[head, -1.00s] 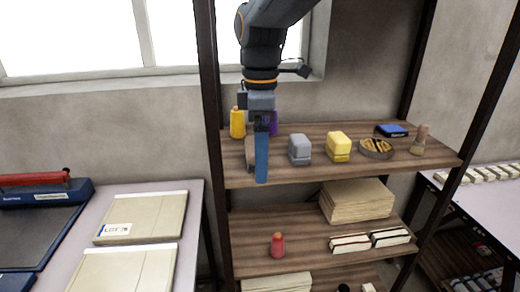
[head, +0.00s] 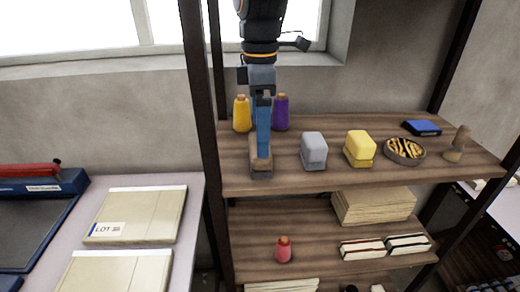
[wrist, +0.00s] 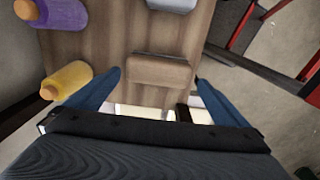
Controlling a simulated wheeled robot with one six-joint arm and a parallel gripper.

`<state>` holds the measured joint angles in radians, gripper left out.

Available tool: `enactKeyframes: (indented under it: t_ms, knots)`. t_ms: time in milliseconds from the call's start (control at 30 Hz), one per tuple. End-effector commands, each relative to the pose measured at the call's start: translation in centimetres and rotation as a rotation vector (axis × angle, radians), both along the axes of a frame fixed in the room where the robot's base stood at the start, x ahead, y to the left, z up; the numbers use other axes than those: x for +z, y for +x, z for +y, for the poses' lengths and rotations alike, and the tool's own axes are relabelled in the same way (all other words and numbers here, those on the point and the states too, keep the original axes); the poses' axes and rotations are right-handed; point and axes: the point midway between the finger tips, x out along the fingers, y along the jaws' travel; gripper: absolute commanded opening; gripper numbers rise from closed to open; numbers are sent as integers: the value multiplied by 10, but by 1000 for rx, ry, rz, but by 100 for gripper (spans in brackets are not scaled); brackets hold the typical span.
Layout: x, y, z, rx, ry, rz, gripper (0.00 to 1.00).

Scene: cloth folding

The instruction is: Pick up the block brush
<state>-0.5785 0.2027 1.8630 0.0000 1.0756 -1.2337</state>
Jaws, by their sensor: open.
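The block brush (head: 261,170), a brown wooden block with a greyish lower part, lies near the front left of the top shelf. It also shows in the wrist view (wrist: 160,73). My gripper (head: 263,152) points down over it, its blue finger hiding part of the brush's top. In the wrist view my gripper (wrist: 157,79) is open, with one blue finger on each side of the brush. There is a small gap at each side, and nothing is held. I cannot tell how far the fingertips are above the shelf.
On the top shelf (head: 235,178), yellow (head: 241,115) and purple (head: 281,113) thread cones stand behind the brush. A grey block (head: 314,150), a yellow block (head: 359,148) and a round dish (head: 405,150) stand to the right. A dark post (head: 197,110) rises at the left.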

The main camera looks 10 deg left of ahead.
Motion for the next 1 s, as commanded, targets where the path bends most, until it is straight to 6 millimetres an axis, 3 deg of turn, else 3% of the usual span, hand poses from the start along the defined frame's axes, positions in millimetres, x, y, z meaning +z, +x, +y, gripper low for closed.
enactKeyframes:
  t_ms: [500, 767, 967, 1000]
  knots:
    - [-60, 2, 1, -8, -2, 3, 100]
    - [-64, 2, 2, -5, 0, 0, 100]
    - [-63, 2, 2, -5, 0, 0, 70]
    - [-63, 2, 2, -5, 0, 0, 69]
